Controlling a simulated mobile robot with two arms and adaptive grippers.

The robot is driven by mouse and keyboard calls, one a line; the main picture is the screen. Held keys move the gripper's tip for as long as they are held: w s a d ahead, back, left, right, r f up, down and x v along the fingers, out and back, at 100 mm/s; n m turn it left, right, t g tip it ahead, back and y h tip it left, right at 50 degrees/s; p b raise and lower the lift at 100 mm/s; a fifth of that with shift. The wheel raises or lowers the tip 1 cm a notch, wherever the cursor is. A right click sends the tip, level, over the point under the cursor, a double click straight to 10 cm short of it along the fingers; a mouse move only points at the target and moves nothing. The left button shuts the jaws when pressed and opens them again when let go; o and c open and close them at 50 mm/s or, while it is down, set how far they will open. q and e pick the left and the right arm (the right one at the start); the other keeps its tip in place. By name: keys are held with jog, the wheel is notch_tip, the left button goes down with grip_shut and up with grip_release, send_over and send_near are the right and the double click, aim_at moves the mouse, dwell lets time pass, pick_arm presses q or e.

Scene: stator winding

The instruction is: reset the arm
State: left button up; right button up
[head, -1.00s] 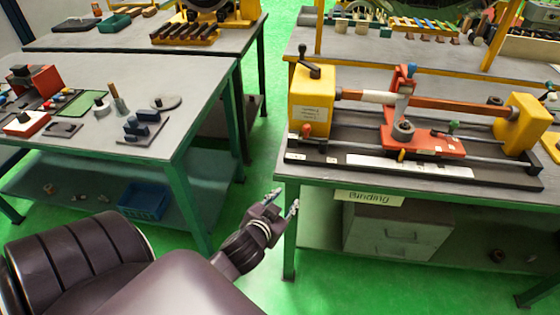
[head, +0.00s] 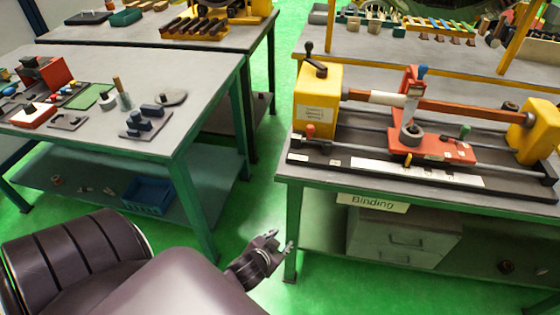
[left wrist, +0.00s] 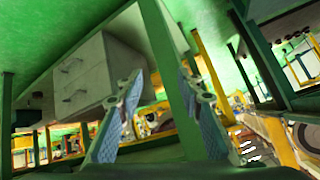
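My left gripper (head: 284,247) hangs low in the head view, beside the front left leg of the bench marked "Binding" and below its top. Its two fingers are spread with nothing between them. In the left wrist view the fingers (left wrist: 158,120) stand wide apart, with the bench underside and yellow equipment beyond. My left arm comes in from the lower left. My right gripper shows in neither view.
The binding bench (head: 330,183) carries a winding machine with a yellow housing (head: 318,100) and a red carriage (head: 432,148). A drawer unit (head: 400,238) is beneath. A table (head: 205,95) with small parts stands left. Green floor (head: 262,150) lies between.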

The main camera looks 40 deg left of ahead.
pick_arm(q)
jog(key=shift+f, duration=0.15)
dwell(0.4)
jog(key=s+d+f+g+h, duration=0.1)
jog(key=s+d+f+g, duration=0.1)
jog(key=s+f, duration=0.65)
jog(key=s+d+f+g, duration=0.25)
jog(key=s+f, duration=0.25)
jog(key=f, duration=0.6)
jog(key=s+d+f+g, duration=0.1)
jog(key=s+f, duration=0.2)
jog(key=s, duration=0.4)
jog(key=s+d+f+m+g+h, duration=0.1)
jog(key=s+d+f, duration=0.1)
jog(key=s+f, duration=0.2)
jog(key=s+d+f+g, duration=0.1)
jog(key=s+f, duration=0.3)
jog(key=s, duration=0.7)
jog(key=shift+d+m+g, duration=0.15)
jog(key=shift+m+g, duration=0.15)
jog(key=shift+g, duration=0.05)
